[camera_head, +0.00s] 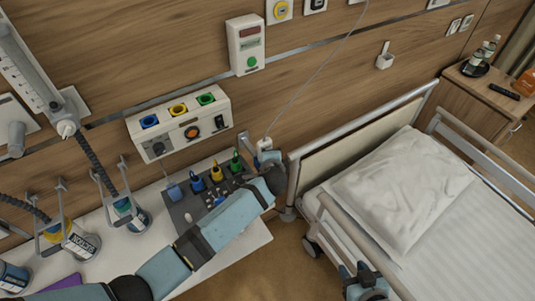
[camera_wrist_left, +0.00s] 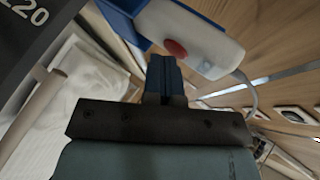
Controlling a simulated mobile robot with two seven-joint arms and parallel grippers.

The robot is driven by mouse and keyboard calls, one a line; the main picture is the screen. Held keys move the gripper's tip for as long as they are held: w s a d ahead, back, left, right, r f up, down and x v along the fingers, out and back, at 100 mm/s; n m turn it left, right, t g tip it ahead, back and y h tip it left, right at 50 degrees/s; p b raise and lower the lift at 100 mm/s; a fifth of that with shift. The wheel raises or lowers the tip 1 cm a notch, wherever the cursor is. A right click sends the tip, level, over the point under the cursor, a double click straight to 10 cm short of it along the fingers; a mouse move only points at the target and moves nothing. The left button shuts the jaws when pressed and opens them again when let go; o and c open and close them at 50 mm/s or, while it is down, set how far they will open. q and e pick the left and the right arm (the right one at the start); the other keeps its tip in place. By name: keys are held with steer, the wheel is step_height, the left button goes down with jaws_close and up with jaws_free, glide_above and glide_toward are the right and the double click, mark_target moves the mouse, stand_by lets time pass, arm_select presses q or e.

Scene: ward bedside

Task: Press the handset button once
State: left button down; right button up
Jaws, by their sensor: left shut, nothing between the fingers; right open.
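The handset (camera_wrist_left: 205,45) is white with a blue side, and its red button (camera_wrist_left: 177,49) faces my left gripper in the left wrist view. My left gripper (camera_wrist_left: 164,62) is shut and empty. Its fingertips are just beside the button; I cannot tell whether they touch. In the head view the white handset (camera_head: 264,144) hangs on a thin cord by the wall, left of the bed. My left gripper (camera_head: 268,157) is directly at its lower end there, and the button is not visible. My right gripper (camera_head: 362,275) is open and empty by the bed's near rail.
A wall panel (camera_head: 180,122) with coloured sockets is behind. The bed with a pillow (camera_head: 400,190) is on the right. A cabinet (camera_head: 485,100) stands beyond it.

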arm_select(q)
steer(key=shift+s, duration=0.1)
steer(key=shift+s+d, duration=0.45)
steer(key=shift+s, duration=0.05)
stand_by(0.3)
steer(key=shift+s+d+p, duration=0.35)
steer(key=shift+s+d, duration=0.4)
steer(key=shift+s, duration=0.3)
steer(key=shift+s+d+p, duration=0.3)
steer(key=shift+s+d, duration=0.45)
steer(key=shift+s, duration=0.25)
